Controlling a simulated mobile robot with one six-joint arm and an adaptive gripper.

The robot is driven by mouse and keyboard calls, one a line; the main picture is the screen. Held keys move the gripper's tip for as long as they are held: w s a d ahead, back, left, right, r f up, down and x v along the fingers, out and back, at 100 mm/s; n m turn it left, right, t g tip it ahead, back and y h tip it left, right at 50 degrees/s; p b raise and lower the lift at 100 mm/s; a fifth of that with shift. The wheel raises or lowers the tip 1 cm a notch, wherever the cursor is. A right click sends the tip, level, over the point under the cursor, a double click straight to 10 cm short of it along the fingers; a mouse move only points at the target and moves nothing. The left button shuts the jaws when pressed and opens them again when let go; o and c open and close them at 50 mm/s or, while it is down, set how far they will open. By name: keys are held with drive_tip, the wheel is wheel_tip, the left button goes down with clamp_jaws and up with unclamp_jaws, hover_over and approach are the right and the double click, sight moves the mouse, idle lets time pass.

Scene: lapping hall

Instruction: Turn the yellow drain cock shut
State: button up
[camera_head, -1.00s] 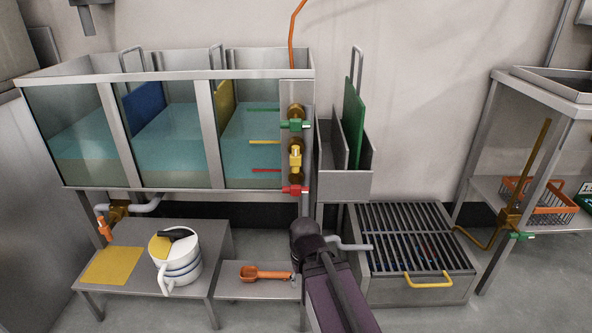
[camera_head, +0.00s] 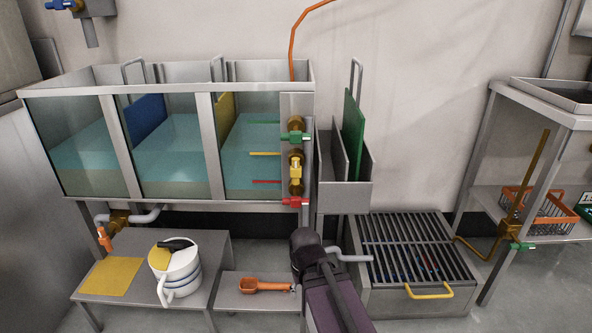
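The yellow drain cock (camera_head: 295,170) is the middle one of three cocks in a column on the right end post of the glass-fronted tank (camera_head: 165,196). A green cock (camera_head: 295,137) sits above it and a red cock (camera_head: 295,202) below it. Its yellow part looks mostly upright, but it is too small to tell the lever's exact position. Part of my dark purple arm stands at the bottom centre, below the cocks and apart from them. My gripper's fingers are not visible.
A low table (camera_head: 200,250) holds a white jug (camera_head: 180,277) and a yellow cloth (camera_head: 112,276). An orange scoop (camera_head: 265,286) lies on a low stand. A slatted grate (camera_head: 415,250) with a yellow handle (camera_head: 428,292) is at right. A green board (camera_head: 352,135) stands beside the cocks.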

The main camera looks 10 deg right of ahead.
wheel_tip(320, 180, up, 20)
drive_tip(key=p, duration=1.9)
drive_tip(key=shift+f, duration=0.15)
